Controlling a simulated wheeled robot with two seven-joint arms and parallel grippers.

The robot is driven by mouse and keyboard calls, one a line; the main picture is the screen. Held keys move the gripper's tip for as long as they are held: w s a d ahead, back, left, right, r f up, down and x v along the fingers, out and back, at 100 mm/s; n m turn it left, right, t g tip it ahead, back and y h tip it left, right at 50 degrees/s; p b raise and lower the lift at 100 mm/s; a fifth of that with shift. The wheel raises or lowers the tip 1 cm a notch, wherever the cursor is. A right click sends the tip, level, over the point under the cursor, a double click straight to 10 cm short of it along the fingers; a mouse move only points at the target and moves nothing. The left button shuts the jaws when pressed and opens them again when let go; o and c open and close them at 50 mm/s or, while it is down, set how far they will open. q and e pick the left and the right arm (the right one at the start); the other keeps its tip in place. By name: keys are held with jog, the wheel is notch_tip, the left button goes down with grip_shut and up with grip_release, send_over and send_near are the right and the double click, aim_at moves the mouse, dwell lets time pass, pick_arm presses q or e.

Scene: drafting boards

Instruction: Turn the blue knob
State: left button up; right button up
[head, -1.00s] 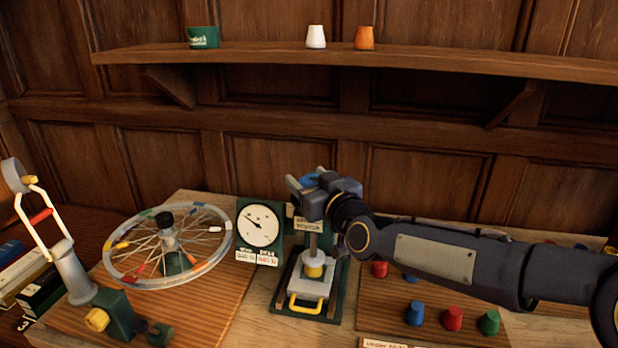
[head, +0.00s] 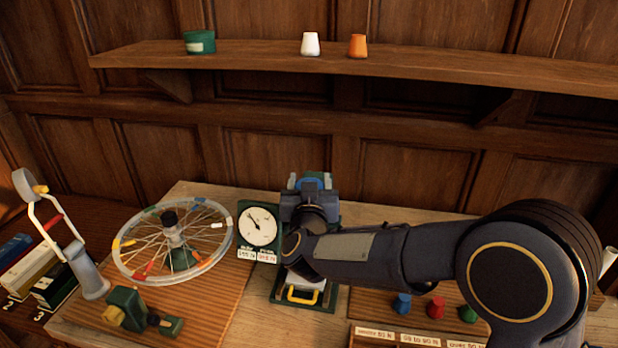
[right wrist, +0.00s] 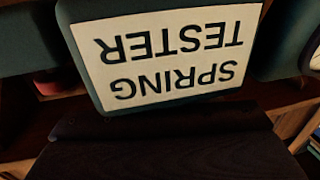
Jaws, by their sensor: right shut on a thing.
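The spring tester stands at the middle of the bench, with its yellow handle (head: 303,296) at the front of its green base. The blue knob (head: 313,183) shows at the top of the tester, partly hidden by my right gripper (head: 310,186). My right gripper is shut on the blue knob, and its arm hides much of the tester's middle. In the right wrist view the tester's "SPRING TESTER" label (right wrist: 170,50) appears upside down and close; the knob cannot be made out there. My left gripper is out of view.
A dial gauge (head: 258,227) stands close left of the tester, beside a spoked wheel (head: 172,243). Coloured cups (head: 436,307) stand on a board at the right, below my arm. A shelf (head: 420,63) runs along the wall behind.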

dwell(0.4)
jog(key=o, duration=1)
jog(key=s+b, duration=0.1)
jog(key=s, duration=0.6)
jog(key=shift+s+b, duration=0.35)
jog(key=shift+s, duration=0.05)
